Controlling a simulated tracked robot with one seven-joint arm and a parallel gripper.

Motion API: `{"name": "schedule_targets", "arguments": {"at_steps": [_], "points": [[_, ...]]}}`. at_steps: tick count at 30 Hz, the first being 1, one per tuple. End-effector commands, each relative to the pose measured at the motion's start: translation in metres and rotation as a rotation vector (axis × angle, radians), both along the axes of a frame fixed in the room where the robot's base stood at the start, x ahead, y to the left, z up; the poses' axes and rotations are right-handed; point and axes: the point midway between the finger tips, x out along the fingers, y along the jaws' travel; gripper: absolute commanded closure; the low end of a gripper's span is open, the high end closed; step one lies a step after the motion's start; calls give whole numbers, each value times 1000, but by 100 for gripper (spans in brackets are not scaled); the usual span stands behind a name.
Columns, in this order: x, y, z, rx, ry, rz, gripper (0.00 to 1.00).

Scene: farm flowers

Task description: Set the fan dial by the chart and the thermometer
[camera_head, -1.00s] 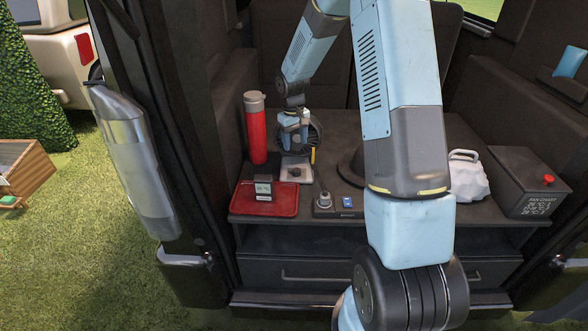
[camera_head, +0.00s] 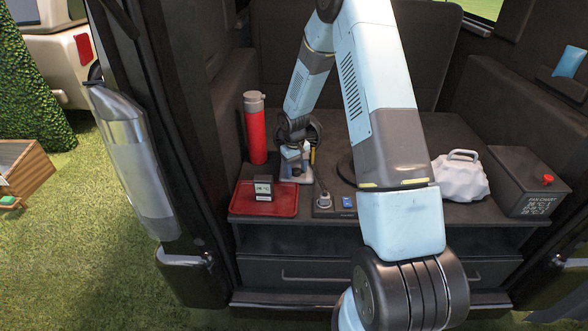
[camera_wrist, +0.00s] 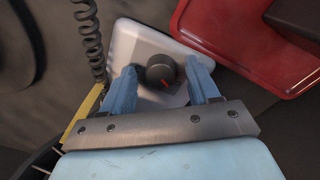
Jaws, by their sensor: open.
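The fan dial (camera_wrist: 161,69) is a dark round knob with a red mark, set on a pale grey plate (camera_wrist: 125,43). My gripper (camera_wrist: 163,84) is open, its two blue fingers on either side of the dial; I cannot tell whether they touch it. In the head view my gripper (camera_head: 294,165) hides most of the dial. The thermometer (camera_head: 263,188) is a small box with a display on the red tray (camera_head: 243,203); its reading is too small to tell surely. The fan chart (camera_head: 541,203) is white writing on the dark box at right; its lines are blurred.
A red flask (camera_head: 256,135) stands behind the tray. A socket with a plug (camera_head: 324,200) and a blue switch (camera_head: 347,202) lie to the right of the tray. In the wrist view a coiled cord (camera_wrist: 91,45) runs close to the plate.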

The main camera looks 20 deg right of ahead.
Motion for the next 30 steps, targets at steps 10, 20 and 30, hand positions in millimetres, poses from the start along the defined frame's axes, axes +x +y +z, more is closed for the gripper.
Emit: {"name": "schedule_targets", "arguments": {"at_steps": [10,20,30], "points": [[0,0,0,0,0,1,53],[0,0,0,0,1,1,84],[0,4,0,0,0,-14,95]]}}
